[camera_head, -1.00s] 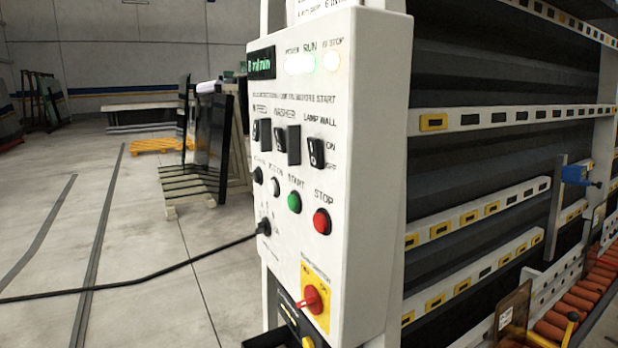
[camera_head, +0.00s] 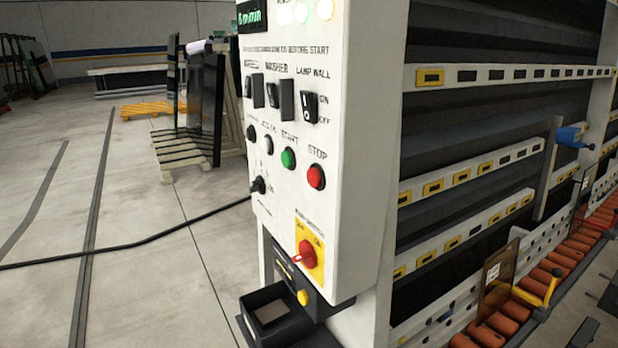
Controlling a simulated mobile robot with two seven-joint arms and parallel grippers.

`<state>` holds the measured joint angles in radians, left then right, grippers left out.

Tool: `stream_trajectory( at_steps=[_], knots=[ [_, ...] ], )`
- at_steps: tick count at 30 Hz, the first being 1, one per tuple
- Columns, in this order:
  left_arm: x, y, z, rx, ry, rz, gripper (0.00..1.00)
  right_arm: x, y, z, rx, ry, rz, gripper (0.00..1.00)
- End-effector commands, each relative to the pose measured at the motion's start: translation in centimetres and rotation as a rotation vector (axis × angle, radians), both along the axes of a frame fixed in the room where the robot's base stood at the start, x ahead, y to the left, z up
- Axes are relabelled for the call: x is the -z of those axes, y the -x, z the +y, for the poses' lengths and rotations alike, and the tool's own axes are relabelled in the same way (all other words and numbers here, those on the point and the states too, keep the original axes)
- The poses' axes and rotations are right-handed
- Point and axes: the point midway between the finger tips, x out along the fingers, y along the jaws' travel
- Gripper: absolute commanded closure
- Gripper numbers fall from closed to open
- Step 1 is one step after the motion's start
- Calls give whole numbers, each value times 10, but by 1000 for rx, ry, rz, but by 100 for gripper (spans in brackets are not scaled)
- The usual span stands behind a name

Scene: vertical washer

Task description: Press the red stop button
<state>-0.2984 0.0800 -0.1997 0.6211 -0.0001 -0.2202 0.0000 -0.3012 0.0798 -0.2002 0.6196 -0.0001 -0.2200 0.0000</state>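The red stop button (camera_head: 316,176) is on the front of the white control panel (camera_head: 345,230), under the printed word STOP. The green start button (camera_head: 288,158) is just to its left, with a white button (camera_head: 268,144) and a black knob (camera_head: 251,132) further left in the same slanting row. Neither of my grippers is in view, and nothing covers the red button.
A red rotary switch on a yellow plate (camera_head: 309,251) sits below the buttons. A black tray (camera_head: 268,312) juts out at the panel's foot. A black cable (camera_head: 130,247) runs left across open floor. The washer's rails and orange rollers (camera_head: 512,310) are at right.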

Motion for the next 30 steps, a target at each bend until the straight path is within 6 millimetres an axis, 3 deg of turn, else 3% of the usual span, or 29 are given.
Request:
stream_trajectory(
  at_steps=[2,10,30],
  knots=[
    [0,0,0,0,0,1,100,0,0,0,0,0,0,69],
    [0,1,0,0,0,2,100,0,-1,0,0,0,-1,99],
    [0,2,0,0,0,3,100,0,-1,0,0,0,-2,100]
  ],
)
